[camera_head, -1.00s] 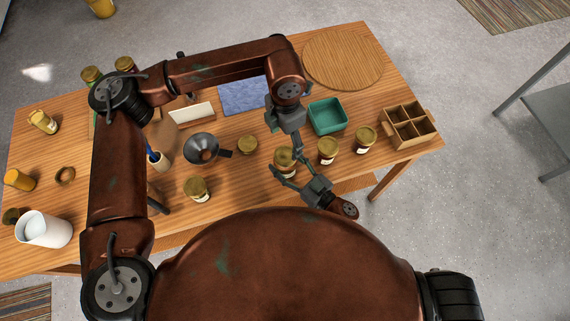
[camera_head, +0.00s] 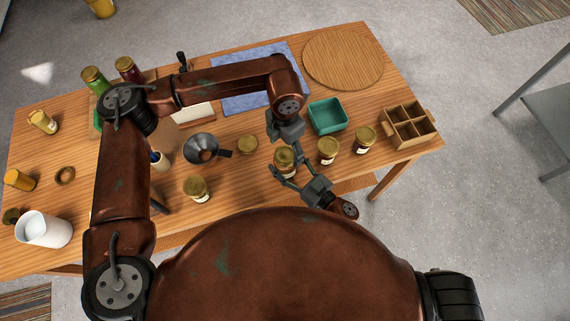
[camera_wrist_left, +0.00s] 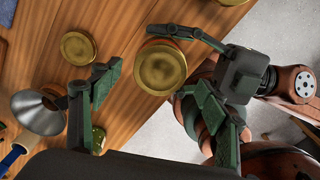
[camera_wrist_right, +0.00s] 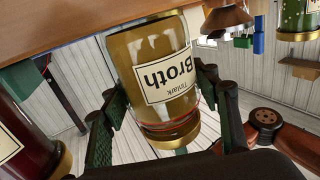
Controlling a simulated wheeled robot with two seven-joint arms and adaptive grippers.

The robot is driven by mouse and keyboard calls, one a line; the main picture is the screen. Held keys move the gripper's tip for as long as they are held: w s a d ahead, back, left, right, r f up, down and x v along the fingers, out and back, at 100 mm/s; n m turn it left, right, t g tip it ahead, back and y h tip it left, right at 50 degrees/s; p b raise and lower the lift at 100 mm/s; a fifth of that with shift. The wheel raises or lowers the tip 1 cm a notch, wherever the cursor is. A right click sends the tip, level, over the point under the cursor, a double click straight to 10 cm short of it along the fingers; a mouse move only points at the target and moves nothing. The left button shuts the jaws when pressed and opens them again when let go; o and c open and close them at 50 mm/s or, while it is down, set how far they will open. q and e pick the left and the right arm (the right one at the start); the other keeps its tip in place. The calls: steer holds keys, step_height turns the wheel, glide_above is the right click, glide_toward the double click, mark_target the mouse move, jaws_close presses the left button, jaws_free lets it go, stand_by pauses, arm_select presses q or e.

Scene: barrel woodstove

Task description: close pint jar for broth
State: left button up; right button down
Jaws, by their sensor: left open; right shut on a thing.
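The broth jar (camera_wrist_right: 160,75) stands upright at the table's front edge, with amber contents and a white "Broth" label. A gold lid (camera_wrist_left: 160,67) sits on its mouth, and a thin red ring shows just below the lid. I cannot tell how tight it is. My right gripper (camera_head: 290,168) is shut on the jar's side, one finger on each side. My left gripper (camera_head: 290,146) is open just above the jar; in the left wrist view its fingers are spread on either side below the lid, apart from it.
Two more gold-lidded jars (camera_head: 328,151) (camera_head: 364,139) stand to the right, another (camera_head: 196,189) to the left. A flat gold lid (camera_head: 247,145) and a funnel (camera_head: 201,148) lie left of the broth jar. A green tray (camera_head: 327,103) and a divided wooden box (camera_head: 409,139) stand beyond.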

arm_select(q)
steer(key=shift+f, duration=1.15)
steer(key=shift+c, duration=0.3)
steer(key=c, duration=1.2)
steer(key=o, duration=1.3)
steer(key=shift+o, duration=0.2)
step_height(320, 180, up, 12)
